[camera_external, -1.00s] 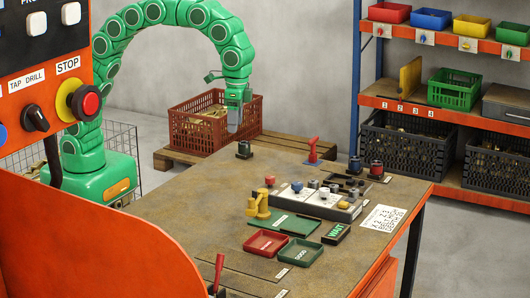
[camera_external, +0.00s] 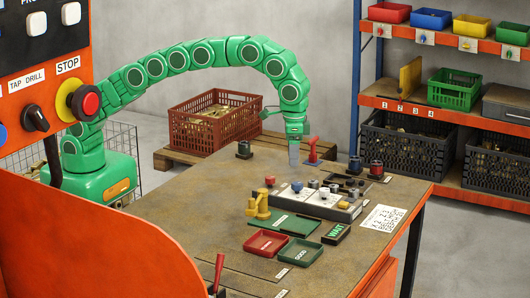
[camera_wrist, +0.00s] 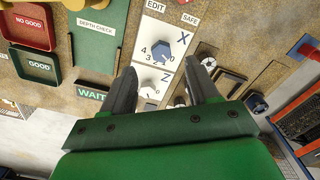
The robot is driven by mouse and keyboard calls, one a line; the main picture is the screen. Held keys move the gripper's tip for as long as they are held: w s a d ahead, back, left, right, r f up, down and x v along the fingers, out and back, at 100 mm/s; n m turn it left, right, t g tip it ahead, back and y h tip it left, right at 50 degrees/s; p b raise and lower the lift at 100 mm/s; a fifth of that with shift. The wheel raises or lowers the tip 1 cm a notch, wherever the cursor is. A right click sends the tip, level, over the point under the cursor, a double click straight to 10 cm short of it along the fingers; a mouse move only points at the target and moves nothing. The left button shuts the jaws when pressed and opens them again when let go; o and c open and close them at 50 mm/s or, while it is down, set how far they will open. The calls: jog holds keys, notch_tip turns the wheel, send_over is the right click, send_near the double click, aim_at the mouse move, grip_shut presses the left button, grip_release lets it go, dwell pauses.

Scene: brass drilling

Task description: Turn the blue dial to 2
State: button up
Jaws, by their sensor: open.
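The blue dial (camera_wrist: 163,50) sits on a white panel marked X in the wrist view, with 4 and 3 at its left and 0 at its right. I cannot tell where its pointer stands. In the external view the blue dial (camera_external: 297,186) is on the control block on the table. My gripper (camera_external: 294,158) points down above the table, behind and above the dial, apart from it. In the wrist view my gripper (camera_wrist: 161,66) has its two fingers spread, with nothing between them, and the dial shows just beyond the fingertips.
A yellow clamp-like piece (camera_external: 260,206), a red tray (camera_external: 266,243) and a green tray (camera_external: 299,251) are in front of the block. A red-handled piece (camera_external: 314,150) stands behind. The table's left part is mostly clear.

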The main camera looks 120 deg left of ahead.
aim_at(295, 183)
jog(key=shift+w+a+f, duration=0.2)
jog(key=shift+w+f, duration=0.15)
jog(key=shift+f, duration=0.1)
jog(key=shift+f, duration=3.75)
jog(key=c, duration=1)
